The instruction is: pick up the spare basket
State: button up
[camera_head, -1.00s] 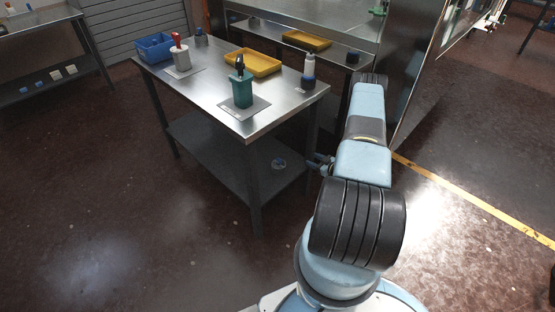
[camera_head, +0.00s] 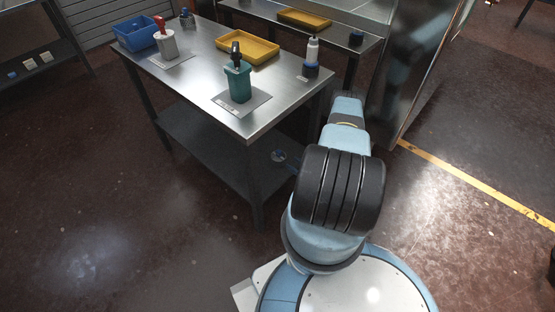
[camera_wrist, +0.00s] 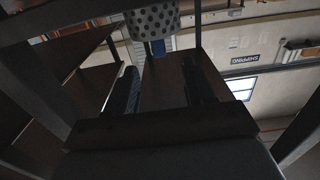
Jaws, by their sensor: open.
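In the wrist view, a pale container with dark round holes (camera_wrist: 154,21) shows at the top edge, partly cut off. It looks like the basket. A blue block (camera_wrist: 157,47) sits against it. My gripper (camera_wrist: 163,84) is open, its two dark fingers apart with nothing between them; the container is beyond the fingertips. My arm reaches low beside that shelf; the gripper is mostly hidden there.
Table legs stand close to my arm. The floor at left is clear.

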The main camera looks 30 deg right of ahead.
aim_at(281, 155)
jog(key=x, duration=0.9)
jog(key=shift+w+f, duration=0.1)
jog(key=shift+f, duration=0.1)
jog(key=shift+d, duration=0.1)
jog(key=shift+c, duration=0.4)
grip_shut()
